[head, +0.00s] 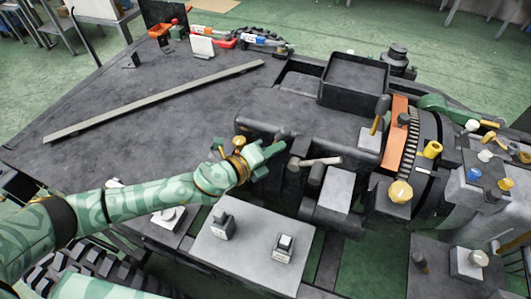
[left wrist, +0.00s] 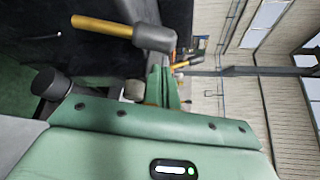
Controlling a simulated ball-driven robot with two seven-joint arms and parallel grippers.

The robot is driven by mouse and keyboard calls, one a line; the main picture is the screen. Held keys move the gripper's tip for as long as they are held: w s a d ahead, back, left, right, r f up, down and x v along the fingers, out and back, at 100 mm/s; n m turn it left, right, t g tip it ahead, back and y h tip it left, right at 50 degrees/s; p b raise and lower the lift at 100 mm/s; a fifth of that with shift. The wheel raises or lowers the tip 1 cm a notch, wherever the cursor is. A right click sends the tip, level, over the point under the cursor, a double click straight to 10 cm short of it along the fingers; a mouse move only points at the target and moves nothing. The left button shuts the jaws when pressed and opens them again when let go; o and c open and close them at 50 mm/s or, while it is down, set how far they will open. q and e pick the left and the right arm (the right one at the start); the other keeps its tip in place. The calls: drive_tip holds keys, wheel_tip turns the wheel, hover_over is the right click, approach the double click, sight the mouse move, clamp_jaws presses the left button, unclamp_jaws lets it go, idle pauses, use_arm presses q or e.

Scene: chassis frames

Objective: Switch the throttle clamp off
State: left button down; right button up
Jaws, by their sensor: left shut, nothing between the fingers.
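No part is readably labelled as the throttle clamp, so I cannot tell for sure which one it is. A short lever with a pale grey handle (head: 320,161) stands out from the dark block just right of my left gripper (head: 273,151). My left gripper is shut and empty, its fingers pointing right at the block's front edge; contact is unclear. In the left wrist view, a lever with a yellow handle (left wrist: 104,27) and a grey end (left wrist: 156,38) is just beyond the green fingers (left wrist: 164,88). My right gripper is not in view.
A grey panel (head: 250,222) below my left gripper carries a dark switch (head: 222,226) and a rocker switch (head: 285,243). A yellow knob (head: 400,191) and an orange strip (head: 395,132) are to the right.

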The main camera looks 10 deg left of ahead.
use_arm(q)
drive_tip(key=shift+b+x, duration=0.3)
drive_tip(key=shift+x, duration=1.8)
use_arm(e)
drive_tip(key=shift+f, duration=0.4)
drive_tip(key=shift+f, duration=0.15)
